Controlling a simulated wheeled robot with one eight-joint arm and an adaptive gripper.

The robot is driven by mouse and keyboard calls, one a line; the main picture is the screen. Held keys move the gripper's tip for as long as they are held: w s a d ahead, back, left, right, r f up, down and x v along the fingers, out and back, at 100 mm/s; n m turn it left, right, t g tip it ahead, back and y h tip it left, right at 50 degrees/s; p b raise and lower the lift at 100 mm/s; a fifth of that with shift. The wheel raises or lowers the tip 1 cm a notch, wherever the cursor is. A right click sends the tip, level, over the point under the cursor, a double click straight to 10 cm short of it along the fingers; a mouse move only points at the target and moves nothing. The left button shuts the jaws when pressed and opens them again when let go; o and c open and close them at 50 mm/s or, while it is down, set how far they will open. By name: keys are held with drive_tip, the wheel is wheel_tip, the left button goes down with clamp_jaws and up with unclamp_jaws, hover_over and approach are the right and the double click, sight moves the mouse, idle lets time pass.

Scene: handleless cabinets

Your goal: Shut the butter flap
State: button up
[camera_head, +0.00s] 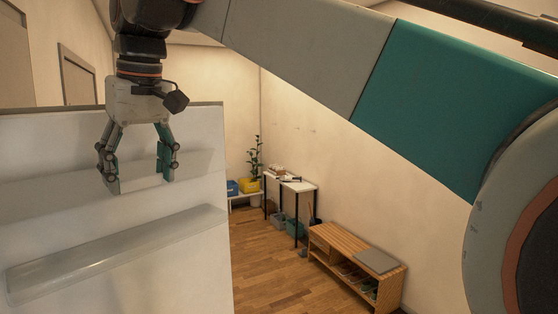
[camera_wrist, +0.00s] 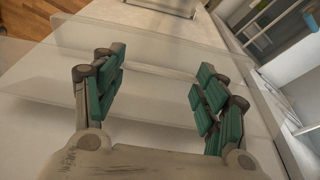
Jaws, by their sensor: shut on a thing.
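The butter flap (camera_head: 50,190) is a clear, see-through panel on the upper part of a white door-like panel (camera_head: 190,282). It stands out at a tilt and is not flat against the white face. My gripper (camera_head: 138,178) points down at the flap, with its teal-padded fingers apart and the flap's edge held at them. In the wrist view the flap (camera_wrist: 150,45) spreads as a wide clear sheet across and past both fingers of my gripper (camera_wrist: 157,75). The exact contact at the pads is hard to make out through the clear material.
A clear shelf (camera_head: 110,252) sticks out below the flap on the same white panel. Farther off to the right are a wooden bench (camera_head: 350,250), a white table (camera_head: 292,184) and a plant (camera_head: 254,158). Wooden floor (camera_head: 265,270) between them and the panel is free.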

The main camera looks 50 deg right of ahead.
sight(143, 248)
drive_tip(key=f+t+b, duration=0.3)
drive_tip(key=f, duration=0.1)
drive_tip(key=f+t+b, duration=0.4)
drive_tip(key=f, duration=0.1)
drive_tip(key=s+f+t+b, duration=0.1)
drive_tip(key=f+t+b, duration=0.2)
drive_tip(key=f+t, duration=0.1)
drive_tip(key=shift+f+y, duration=0.25)
drive_tip(key=shift+y, duration=0.15)
drive_tip(key=shift+w+f+b, duration=0.2)
drive_tip(key=shift+f+b, duration=0.35)
drive_tip(key=shift+f, duration=0.1)
drive_tip(key=o, duration=1.5)
drive_tip(key=shift+w, duration=0.2)
